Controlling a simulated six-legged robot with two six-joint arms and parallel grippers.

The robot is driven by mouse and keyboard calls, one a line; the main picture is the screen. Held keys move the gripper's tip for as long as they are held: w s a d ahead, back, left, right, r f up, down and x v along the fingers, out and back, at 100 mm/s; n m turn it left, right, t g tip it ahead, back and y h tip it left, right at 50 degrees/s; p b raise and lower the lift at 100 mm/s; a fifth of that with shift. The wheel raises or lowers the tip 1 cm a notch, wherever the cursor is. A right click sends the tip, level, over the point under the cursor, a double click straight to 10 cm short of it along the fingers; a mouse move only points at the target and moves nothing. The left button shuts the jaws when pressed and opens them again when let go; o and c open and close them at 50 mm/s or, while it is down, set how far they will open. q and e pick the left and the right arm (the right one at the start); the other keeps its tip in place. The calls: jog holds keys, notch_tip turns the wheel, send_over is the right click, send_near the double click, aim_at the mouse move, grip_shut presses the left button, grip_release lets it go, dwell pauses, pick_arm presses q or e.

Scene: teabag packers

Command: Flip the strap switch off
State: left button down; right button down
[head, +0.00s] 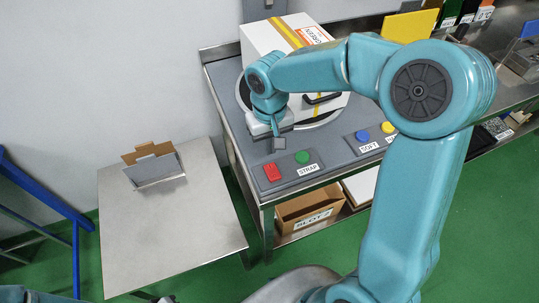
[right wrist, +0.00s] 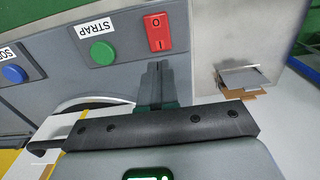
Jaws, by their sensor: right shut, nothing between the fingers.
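The strap switch is a red rocker (head: 272,172) at the left end of the grey panel, beside a green button (head: 302,157) and the STRAP label (head: 308,169). In the right wrist view the rocker (right wrist: 158,32) shows white O and I marks; which side is pressed in I cannot tell. My right gripper (head: 279,143) is shut and empty, pointing down near the panel behind the switch. Its fingertips (right wrist: 158,68) appear just below the rocker in the right wrist view, with no clear contact. My left gripper is not in view.
A white box (head: 275,40) with a yellow stripe stands on the round turntable behind my right gripper. Blue (head: 362,135) and yellow (head: 388,128) buttons lie further right.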

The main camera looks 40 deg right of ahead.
aim_at(270, 164)
notch_tip(270, 164, down, 4)
jog(key=shift+d+f, duration=0.15)
jog(key=shift+f+p, duration=0.3)
jog(key=shift+f, duration=0.25)
jog(key=shift+s, duration=0.1)
jog(key=shift+f, duration=0.1)
